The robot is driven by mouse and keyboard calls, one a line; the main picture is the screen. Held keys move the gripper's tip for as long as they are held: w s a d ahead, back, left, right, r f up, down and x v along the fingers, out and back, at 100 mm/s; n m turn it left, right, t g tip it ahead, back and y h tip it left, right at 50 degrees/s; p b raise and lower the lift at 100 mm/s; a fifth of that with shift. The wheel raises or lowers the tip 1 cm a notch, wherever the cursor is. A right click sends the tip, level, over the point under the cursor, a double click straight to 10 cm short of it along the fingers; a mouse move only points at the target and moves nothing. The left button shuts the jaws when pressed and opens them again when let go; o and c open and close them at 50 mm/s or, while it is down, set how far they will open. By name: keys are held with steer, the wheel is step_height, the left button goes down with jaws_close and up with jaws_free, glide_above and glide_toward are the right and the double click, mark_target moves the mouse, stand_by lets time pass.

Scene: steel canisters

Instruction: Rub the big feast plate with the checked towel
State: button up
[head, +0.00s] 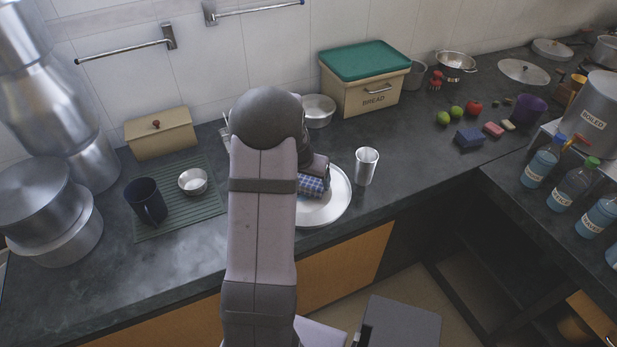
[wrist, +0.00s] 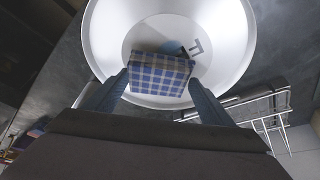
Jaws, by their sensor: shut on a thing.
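The big feast plate (head: 338,205) is a round, pale metal plate lying on the dark counter, partly hidden by my arm in the head view. It fills the upper middle of the wrist view (wrist: 225,40). The checked towel (head: 311,186) is a blue folded pad with light lines. It shows in the wrist view (wrist: 160,73) over the plate's middle. My gripper (wrist: 158,82) is shut on the towel, one finger at each side. I cannot tell whether the towel touches the plate. A dark mark and a blue patch show on the plate just beyond the towel.
A steel tumbler (head: 366,166) stands just right of the plate. A steel bowl (head: 319,110) and the bread box (head: 362,92) are behind. A wire rack (wrist: 255,108) lies beside the plate. A green mat (head: 205,209) with a dark mug (head: 146,201) is at left.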

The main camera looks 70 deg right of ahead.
mark_target(318, 181)
steer(key=shift+f, duration=0.85)
steer(key=shift+s+d+r+p, duration=0.3)
steer(key=shift+s+d+p, duration=0.3)
steer(key=shift+p, duration=0.3)
steer(key=shift+s+d+p, duration=0.55)
steer(key=shift+s+p, duration=0.25)
steer(key=shift+p, duration=0.2)
steer(key=shift+w+a+f+b, duration=0.25)
steer(key=shift+f+b, duration=0.2)
steer(key=shift+b, duration=0.35)
steer(key=w+a+b, duration=0.2)
steer(key=shift+w+r+b, duration=0.1)
steer(key=shift+w+b, duration=0.1)
steer(key=shift+b, duration=0.1)
step_height(318, 181, up, 9)
steer(key=p, duration=0.6)
steer(key=shift+d+f, duration=0.1)
steer(key=shift+f, duration=0.1)
